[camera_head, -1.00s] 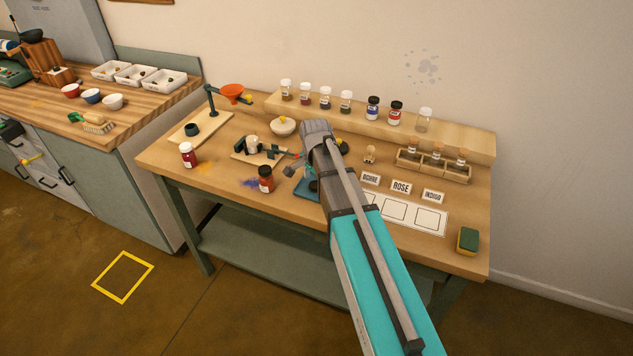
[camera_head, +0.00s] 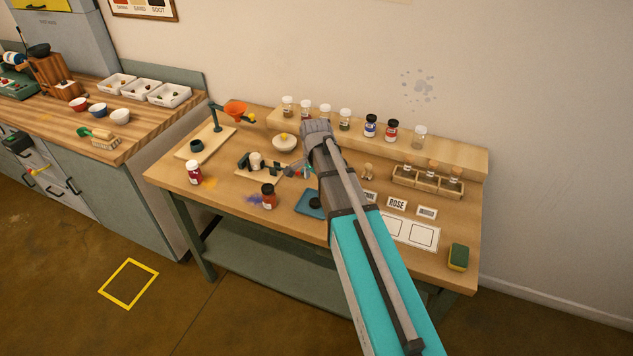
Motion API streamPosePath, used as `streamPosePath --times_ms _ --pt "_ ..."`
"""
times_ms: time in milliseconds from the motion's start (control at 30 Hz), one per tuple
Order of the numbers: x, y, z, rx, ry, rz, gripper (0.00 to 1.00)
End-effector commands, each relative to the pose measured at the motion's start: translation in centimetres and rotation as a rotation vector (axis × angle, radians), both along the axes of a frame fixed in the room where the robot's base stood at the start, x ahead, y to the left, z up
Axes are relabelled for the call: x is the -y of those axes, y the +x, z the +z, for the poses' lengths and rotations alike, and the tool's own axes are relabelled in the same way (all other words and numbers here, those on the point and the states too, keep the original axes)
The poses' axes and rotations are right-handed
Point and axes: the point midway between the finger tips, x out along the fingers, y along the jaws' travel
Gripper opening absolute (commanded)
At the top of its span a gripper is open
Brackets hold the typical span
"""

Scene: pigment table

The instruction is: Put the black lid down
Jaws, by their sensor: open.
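A dark round piece that looks like the black lid (camera_head: 315,203) lies on a small blue tray (camera_head: 304,209) near the table's front edge, partly behind my arm. My gripper (camera_head: 297,170) is open, a little behind and left of the tray, and mostly hidden by my own arm. I see nothing held in it. A rust-coloured jar (camera_head: 269,199) with a dark top stands left of the tray, beside a blue powder smear.
A red jar (camera_head: 194,173) with a white lid, a clamp-like fixture (camera_head: 257,163) and a white bowl (camera_head: 284,143) stand to the left. Several jars line the back shelf. Label cards, a white card sheet (camera_head: 428,246) and a sponge (camera_head: 458,257) are at right.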

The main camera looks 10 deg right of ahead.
Motion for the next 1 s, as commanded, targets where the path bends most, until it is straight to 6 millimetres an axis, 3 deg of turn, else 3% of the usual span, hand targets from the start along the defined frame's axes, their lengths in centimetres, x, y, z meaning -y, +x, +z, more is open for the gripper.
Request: streamPosePath --times_ms 400,1000 --pt "0.0 0.0 3.7 0.0 0.0 0.0 0.91" --pt "0.1 0.0 4.5 0.0 0.0 -0.001 0.91"
